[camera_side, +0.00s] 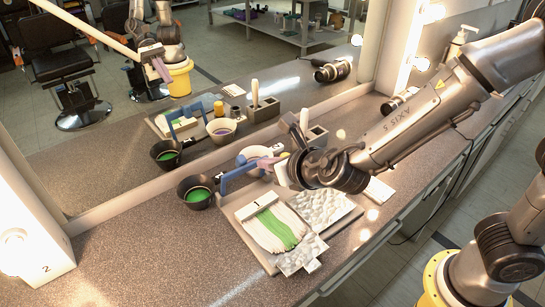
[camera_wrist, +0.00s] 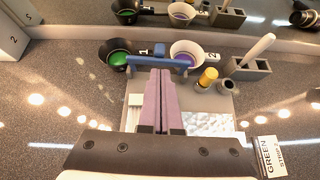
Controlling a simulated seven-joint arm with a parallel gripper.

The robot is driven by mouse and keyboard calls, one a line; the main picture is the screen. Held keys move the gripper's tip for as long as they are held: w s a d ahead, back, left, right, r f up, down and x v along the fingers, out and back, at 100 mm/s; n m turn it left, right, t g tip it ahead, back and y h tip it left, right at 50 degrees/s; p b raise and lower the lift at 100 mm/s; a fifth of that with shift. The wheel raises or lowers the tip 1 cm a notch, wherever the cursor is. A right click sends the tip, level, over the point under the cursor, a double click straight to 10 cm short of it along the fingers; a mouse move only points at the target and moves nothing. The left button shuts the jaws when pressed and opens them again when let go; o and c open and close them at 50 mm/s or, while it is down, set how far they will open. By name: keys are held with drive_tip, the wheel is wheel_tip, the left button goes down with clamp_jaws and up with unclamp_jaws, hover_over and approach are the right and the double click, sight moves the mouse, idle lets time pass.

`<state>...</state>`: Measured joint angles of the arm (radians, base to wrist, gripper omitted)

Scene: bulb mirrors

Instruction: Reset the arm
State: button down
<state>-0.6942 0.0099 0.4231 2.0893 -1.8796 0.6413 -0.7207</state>
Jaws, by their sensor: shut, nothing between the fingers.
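My gripper (camera_side: 268,164) has purple fingers. In the wrist view, the fingers (camera_wrist: 160,78) are pressed together with nothing between them. They point toward a blue bar-shaped piece (camera_wrist: 160,62), which also shows in the side view (camera_side: 238,174). I cannot tell whether they touch it. A white hair swatch with a green strip (camera_side: 278,229) lies on a board (camera_side: 233,217) on the counter, below and in front of the gripper. Crinkled foil (camera_side: 322,208) lies beside the swatch. My wrist hides part of the board's far side.
A black bowl of green dye (camera_side: 197,195) and a white bowl of purple dye (camera_wrist: 187,50) stand near the mirror. A yellow-topped bottle (camera_wrist: 207,77), a dark cup (camera_wrist: 226,86) and a grey block holder (camera_wrist: 247,68) are close by. A printed card (camera_wrist: 270,156) lies right.

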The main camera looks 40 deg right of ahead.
drive_tip(key=d+r+m+h, duration=0.3)
drive_tip(key=d+r+m, duration=0.2)
drive_tip(key=d+r, duration=0.55)
drive_tip(key=s+d+r+m+g+h, duration=0.2)
drive_tip(key=s+d+m, duration=0.85)
drive_tip(key=d, duration=0.25)
drive_tip(key=s+d+f+m+g+y, duration=0.1)
drive_tip(key=s+d+f+m+g, duration=0.1)
drive_tip(key=s+m, duration=0.8)
drive_tip(key=s+a+f+m+g+y, duration=0.1)
drive_tip(key=s+a+f+m+y, duration=0.2)
drive_tip(key=a+m, duration=0.4)
drive_tip(key=s+m+y, duration=0.1)
drive_tip(key=m, duration=0.2)
drive_tip(key=shift+s+a+f+g+y, duration=0.2)
drive_tip(key=shift+a+g+y, duration=0.1)
drive_tip(key=shift+g, duration=0.1)
